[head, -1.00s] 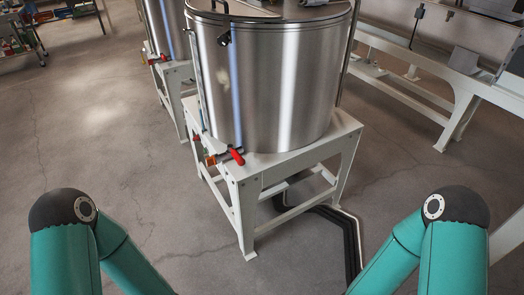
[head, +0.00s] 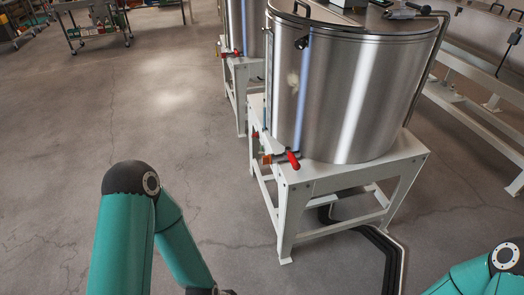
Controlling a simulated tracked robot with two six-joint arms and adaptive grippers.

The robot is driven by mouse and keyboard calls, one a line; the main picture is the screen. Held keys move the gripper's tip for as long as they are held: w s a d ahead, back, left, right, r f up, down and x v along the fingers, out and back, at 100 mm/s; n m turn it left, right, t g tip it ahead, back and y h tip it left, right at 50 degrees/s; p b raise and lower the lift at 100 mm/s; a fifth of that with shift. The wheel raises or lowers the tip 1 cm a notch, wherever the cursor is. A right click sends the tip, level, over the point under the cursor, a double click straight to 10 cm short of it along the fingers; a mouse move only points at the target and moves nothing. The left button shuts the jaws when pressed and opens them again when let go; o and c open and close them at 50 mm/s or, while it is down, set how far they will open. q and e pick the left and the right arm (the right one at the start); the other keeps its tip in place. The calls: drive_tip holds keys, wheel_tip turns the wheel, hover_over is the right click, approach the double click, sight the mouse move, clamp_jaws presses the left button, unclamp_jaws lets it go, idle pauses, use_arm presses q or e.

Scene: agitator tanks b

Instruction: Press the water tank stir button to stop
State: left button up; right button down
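A large shiny steel tank (head: 335,95) stands right of centre on a white stand (head: 350,182). Its lid with a dark handle (head: 303,10) is cut by the top edge of the view. I cannot make out a stir button. A second steel tank (head: 243,28) stands behind to the left; I cannot tell which one is the water tank. My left arm comes in from the lower left and my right arm shows at the lower right. Both grippers are out of view.
A red-handled valve (head: 293,160) sticks out low at the near tank's front. Dark hoses (head: 385,255) run along the floor by the stand. A white frame (head: 470,105) stands at the right and carts (head: 90,20) at the far left. The floor left of the tanks is clear.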

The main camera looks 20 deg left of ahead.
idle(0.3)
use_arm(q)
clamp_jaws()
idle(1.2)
